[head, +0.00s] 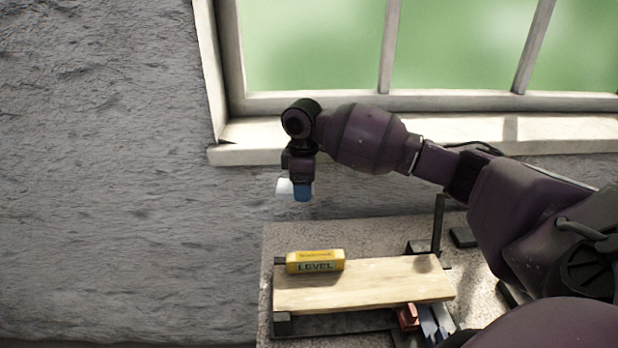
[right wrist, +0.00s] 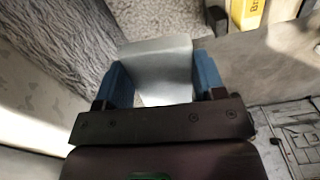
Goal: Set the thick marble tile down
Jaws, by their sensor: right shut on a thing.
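The thick marble tile is a pale, whitish-grey block; it shows in the right wrist view (right wrist: 157,68) and, small and partly hidden by a finger, in the head view (head: 284,187). My right gripper (head: 299,190) is shut on it, with a blue finger on each side of the tile in the right wrist view (right wrist: 160,80). It holds the tile in front of the grey wall, below the window sill and above the left part of the bench in the head view. My left gripper is not in view.
A wooden board (head: 370,285) lies across supports on a speckled bench top (head: 330,236). A yellow level (head: 315,262) sits on the board's left end. A dark upright post (head: 438,222) stands behind the board. A red part and blue-grey parts lie at the bench's front.

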